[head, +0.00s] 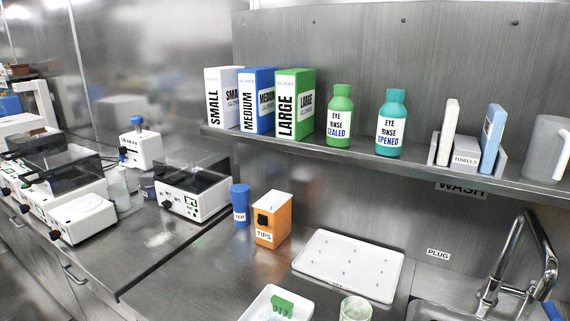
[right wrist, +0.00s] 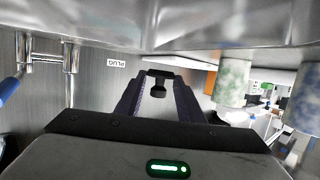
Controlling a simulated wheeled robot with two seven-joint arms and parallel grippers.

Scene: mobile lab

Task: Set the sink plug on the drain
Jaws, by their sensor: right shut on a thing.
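My right gripper (right wrist: 160,88) shows in the right wrist view, where the picture is upside down. It is shut on a small dark piece, apparently the sink plug (right wrist: 158,92), held at its fingertips and seen against the back wall. The sink (head: 438,311) is cut off at the bottom right of the head view, under the tap (head: 520,262). The drain is out of sight in both views. The PLUG label (head: 438,254) is on the wall; it also shows inverted in the right wrist view (right wrist: 116,63). My left gripper is in neither view.
A white tray (head: 347,265), an orange tips box (head: 272,219) and a mottled cup (head: 356,309) stand left of the sink. The shelf (head: 400,163) above holds bottles and boxes. The tap (right wrist: 68,72) is at the left of the wrist view.

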